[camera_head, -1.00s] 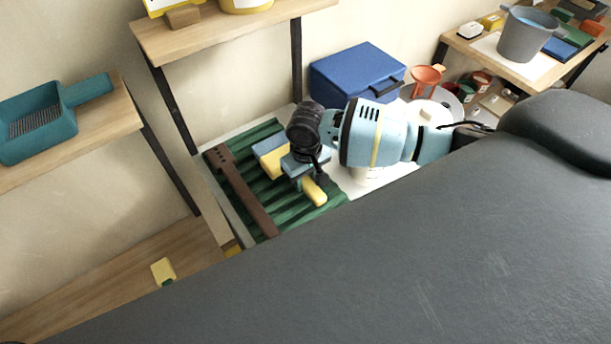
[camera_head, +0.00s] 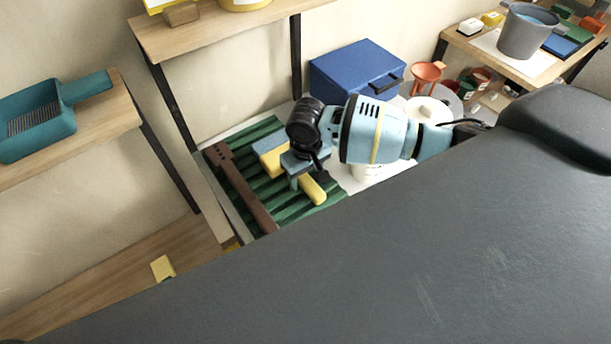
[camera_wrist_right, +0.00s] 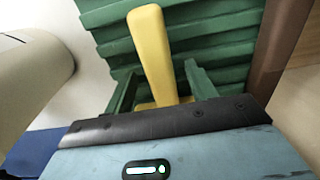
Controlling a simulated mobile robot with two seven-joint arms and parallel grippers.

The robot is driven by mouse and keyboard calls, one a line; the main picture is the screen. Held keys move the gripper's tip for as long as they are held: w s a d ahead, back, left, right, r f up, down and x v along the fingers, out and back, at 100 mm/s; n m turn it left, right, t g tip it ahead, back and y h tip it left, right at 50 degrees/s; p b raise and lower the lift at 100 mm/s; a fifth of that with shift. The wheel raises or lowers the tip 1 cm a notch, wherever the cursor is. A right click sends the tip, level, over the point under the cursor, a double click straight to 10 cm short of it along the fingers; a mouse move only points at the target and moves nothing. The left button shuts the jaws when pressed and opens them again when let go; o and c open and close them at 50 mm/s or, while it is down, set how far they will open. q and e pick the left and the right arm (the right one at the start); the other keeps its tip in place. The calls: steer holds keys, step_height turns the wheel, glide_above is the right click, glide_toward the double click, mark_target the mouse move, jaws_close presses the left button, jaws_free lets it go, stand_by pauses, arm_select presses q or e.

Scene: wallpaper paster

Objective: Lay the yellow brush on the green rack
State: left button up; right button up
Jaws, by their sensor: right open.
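The yellow brush (camera_head: 313,191) lies on the green ribbed rack (camera_head: 292,212). In the right wrist view its yellow handle (camera_wrist_right: 150,45) points away from my gripper, over the ribs of the rack (camera_wrist_right: 217,33). My right gripper (camera_head: 303,182) is low over the rack at the brush. In the right wrist view its two green fingers (camera_wrist_right: 158,88) stand apart on either side of the brush, with a gap beside the handle. The brush's near end is partly hidden by the gripper body. My left gripper is not in view.
A brown slotted bar (camera_head: 240,187) lies along the rack's left side. A yellow and blue block (camera_head: 268,154) is on the rack behind my gripper. A blue case (camera_head: 356,72) stands behind, with a white round item (camera_head: 428,108) to the right.

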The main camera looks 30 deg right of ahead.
step_height(320, 180, up, 7)
steer(key=shift+r+p, duration=0.1)
steer(key=shift+p, duration=0.25)
stand_by(0.7)
